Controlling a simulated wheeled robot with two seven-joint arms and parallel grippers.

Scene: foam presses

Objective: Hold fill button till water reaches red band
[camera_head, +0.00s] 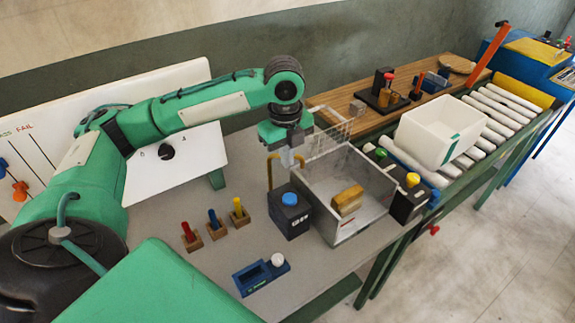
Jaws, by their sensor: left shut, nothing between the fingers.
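A dark box with a round blue button (290,199) on top stands on the grey table, left of an open grey metal tank (322,222). I take the blue one as the fill button; its label is too small to read. A yellow-brown block (347,200) is inside the tank. A small red mark (347,223) shows low on the tank's near side; I cannot make out a water level. My left gripper (291,163) is shut and empty, pointing down above the blue button and apart from it. My right gripper is not in view.
A yellow bent pipe (270,168) and a wire basket (329,141) are close to my left gripper. Three small colored pegs (213,220) and a blue device (260,275) stand in front.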

